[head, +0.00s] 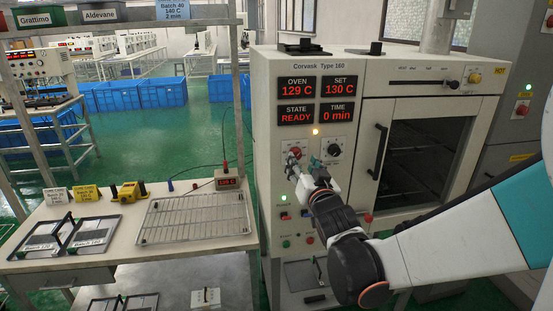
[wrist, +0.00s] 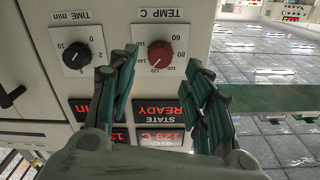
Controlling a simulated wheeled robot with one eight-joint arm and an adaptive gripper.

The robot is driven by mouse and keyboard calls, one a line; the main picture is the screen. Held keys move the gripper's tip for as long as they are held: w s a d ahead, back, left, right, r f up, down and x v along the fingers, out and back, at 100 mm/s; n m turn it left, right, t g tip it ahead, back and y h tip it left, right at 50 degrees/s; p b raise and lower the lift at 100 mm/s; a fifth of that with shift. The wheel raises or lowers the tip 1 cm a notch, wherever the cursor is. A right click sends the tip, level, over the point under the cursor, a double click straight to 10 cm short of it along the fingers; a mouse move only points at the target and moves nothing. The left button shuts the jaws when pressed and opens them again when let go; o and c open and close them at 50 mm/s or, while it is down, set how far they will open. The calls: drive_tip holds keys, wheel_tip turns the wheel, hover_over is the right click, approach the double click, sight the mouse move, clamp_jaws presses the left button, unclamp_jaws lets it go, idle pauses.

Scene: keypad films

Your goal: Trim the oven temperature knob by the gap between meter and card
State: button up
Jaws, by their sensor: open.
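The red temperature knob (wrist: 160,55) under the TEMP C label appears upside down in the wrist view. It also shows beside my fingers in the head view (head: 294,153). My gripper (wrist: 161,68) is open and empty, its two green-black fingers on either side of the knob's line; contact cannot be told. The oven panel (head: 268,105) reads OVEN 129 C, SET 130 C, STATE READY, TIME 0 min. A small meter (head: 228,180) with red digits, too small to read surely, stands on the table.
The black time knob (head: 334,150) is right of the red one. The oven door (head: 414,150) is closed, with a black handle (head: 378,150).

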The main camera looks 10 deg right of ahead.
sight(297, 155)
drive_tip(key=shift+w+b, duration=0.4)
drive_tip(key=shift+w, duration=1.95)
drive_tip(key=c, duration=1.1)
